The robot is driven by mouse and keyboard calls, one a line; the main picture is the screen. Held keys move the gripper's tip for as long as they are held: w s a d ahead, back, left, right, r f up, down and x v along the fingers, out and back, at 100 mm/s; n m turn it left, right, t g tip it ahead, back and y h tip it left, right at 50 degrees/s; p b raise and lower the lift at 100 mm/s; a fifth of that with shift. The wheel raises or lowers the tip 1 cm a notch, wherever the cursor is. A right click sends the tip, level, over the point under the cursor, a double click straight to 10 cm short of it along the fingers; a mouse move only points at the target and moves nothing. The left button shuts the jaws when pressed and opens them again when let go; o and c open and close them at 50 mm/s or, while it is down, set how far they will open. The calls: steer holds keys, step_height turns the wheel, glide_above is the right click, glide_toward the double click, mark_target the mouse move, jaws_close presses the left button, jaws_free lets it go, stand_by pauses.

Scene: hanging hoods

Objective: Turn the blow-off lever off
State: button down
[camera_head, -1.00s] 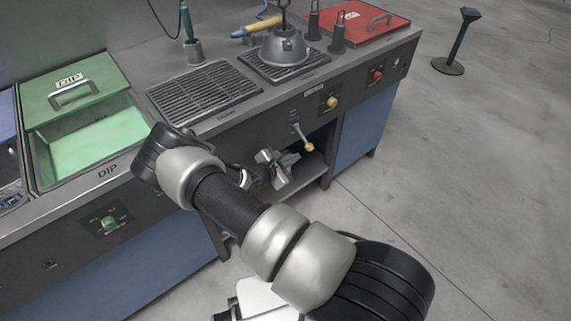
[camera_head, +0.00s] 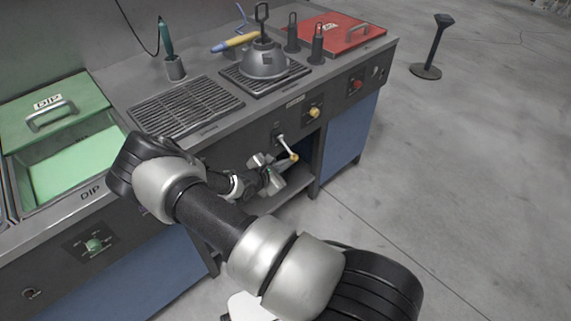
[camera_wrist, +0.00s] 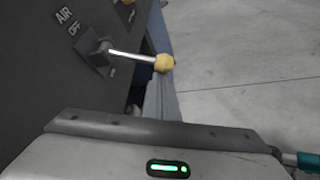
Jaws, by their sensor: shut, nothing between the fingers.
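The blow-off lever (camera_head: 288,148) is a thin metal rod with a yellow ball knob on the bench's front panel. In the head view it slants down to the right. In the wrist view the lever (camera_wrist: 132,54) points right from its square mount, beside the printed words AIR and OFF. Its yellow knob (camera_wrist: 164,63) stands out past the panel. My gripper (camera_head: 272,172) is shut and empty, just below and left of the lever in the head view. Its wide edge (camera_wrist: 150,130) fills the bottom of the wrist view. I cannot tell if it touches the lever.
A yellow knob (camera_head: 314,112) and a red button (camera_head: 355,85) sit on the panel to the right. Below the lever is an open shelf bay (camera_head: 285,192). A post stand (camera_head: 426,71) is on the floor. Open floor (camera_head: 470,190) lies to the right.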

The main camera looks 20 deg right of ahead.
mark_target(293, 159)
steer(key=shift+s+d+r, duration=0.1)
steer(key=shift+s+r, duration=0.05)
steer(key=shift+r, duration=0.1)
steer(key=shift+s+d+r+n+g+h+p, duration=0.15)
steer(key=shift+s+r+n+g+p, duration=0.15)
steer(key=shift+r+n+g+p, duration=0.3)
steer(key=shift+s+d+r+n+g+h+p, duration=0.15)
steer(key=shift+s+r+n+g+p, duration=0.1)
steer(key=shift+r+n+g+p, duration=0.35)
steer(key=r+n+g, duration=0.1)
steer(key=r, duration=0.1)
steer(key=r+n+g+h+p, duration=0.1)
steer(key=n, duration=0.1)
steer(key=shift+s+r+g, duration=0.2)
steer(key=shift+r+g, duration=0.2)
steer(key=shift+w+a+r, duration=0.1)
steer(key=shift+w+r, duration=0.05)
steer(key=shift+r, duration=0.35)
steer(key=shift+w+a+r, duration=0.1)
steer(key=shift+r, duration=0.35)
steer(key=shift+w+d+r, duration=0.1)
steer(key=shift+r, duration=0.05)
